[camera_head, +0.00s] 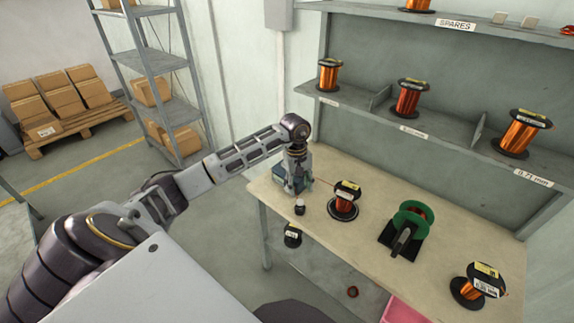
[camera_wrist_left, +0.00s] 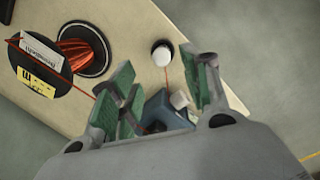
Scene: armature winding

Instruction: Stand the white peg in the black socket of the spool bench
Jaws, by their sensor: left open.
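My left gripper (camera_head: 294,184) hangs over the bench's left end. In the left wrist view its green-padded fingers (camera_wrist_left: 162,92) are apart. Between them a short white cylinder (camera_wrist_left: 180,100) shows beside a blue block (camera_wrist_left: 162,112); I cannot tell whether they touch. In front of the gripper stands a small black piece with a round white top (camera_head: 299,207), also in the left wrist view (camera_wrist_left: 161,54). It is upright, clear of the fingers. I cannot tell whether it is the white peg in the black socket. The right gripper is out of view.
The spool bench (camera_head: 365,255) holds a copper spool (camera_head: 345,197), a green spool on a black stand (camera_head: 408,224) and another copper spool (camera_head: 478,284). A thin red wire runs from the nearest spool toward the gripper. Shelves with spools (camera_head: 410,98) rise behind. Bare bench lies between items.

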